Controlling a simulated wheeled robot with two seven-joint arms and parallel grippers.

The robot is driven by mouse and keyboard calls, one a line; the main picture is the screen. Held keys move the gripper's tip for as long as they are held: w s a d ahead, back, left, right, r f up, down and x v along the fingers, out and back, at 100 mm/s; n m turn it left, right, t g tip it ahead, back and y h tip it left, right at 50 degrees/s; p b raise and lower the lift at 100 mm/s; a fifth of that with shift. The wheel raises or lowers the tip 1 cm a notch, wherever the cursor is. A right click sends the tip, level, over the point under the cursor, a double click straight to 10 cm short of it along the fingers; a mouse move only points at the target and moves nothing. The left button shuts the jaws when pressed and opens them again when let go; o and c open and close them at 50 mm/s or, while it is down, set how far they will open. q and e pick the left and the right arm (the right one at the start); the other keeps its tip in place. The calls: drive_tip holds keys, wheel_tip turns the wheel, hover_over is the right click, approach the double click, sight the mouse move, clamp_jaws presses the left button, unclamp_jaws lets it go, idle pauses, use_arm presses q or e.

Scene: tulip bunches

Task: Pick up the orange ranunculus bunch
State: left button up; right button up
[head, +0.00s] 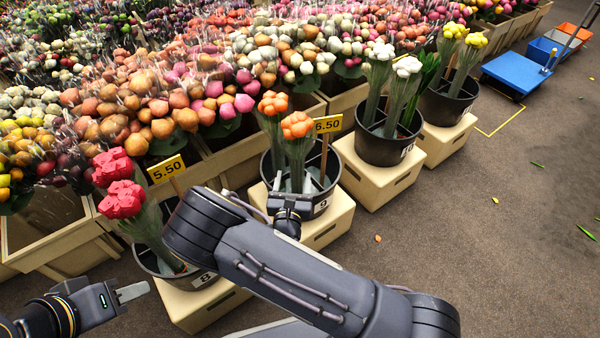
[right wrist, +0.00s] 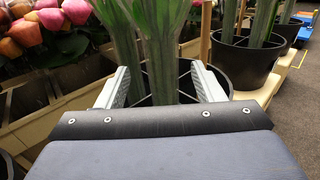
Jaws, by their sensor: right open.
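Two orange ranunculus bunches, the nearer (head: 297,126) and the farther (head: 273,104), stand upright in the black bucket (head: 328,203) marked 9. In the right wrist view my right gripper (right wrist: 161,87) is open, one finger on each side of the green stems (right wrist: 163,50). I cannot tell how deep the stems sit between the fingers. The flower heads are outside that view. My left gripper (head: 130,292) is at the lower left, away from the orange bunches; its opening is unclear.
A bucket (head: 150,262) marked 8 with red bunches (head: 121,199) stands left. A bucket (head: 385,150) with white bunches (head: 407,67) stands right. A price sign (head: 328,123) on a stick rises beside the orange bunches.

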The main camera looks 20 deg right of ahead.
sight(296, 118)
drive_tip(key=b+x, duration=0.2)
drive_tip(key=x, duration=0.4)
drive_tip(key=shift+w+d+b, duration=0.2)
drive_tip(key=shift+w+b, duration=0.05)
drive_tip(key=shift+b, duration=0.15)
drive_tip(key=shift+w, duration=0.2)
drive_tip(key=c, duration=1.2)
drive_tip(key=shift+r, duration=0.2)
wheel_tip(296, 118, up, 17)
drive_tip(key=p, duration=0.7)
drive_tip(key=shift+f, duration=0.25)
drive_tip(key=shift+r+p, duration=0.3)
drive_tip(key=shift+r, duration=0.3)
drive_tip(key=shift+s+d, duration=0.1)
drive_tip(key=shift+s, duration=0.05)
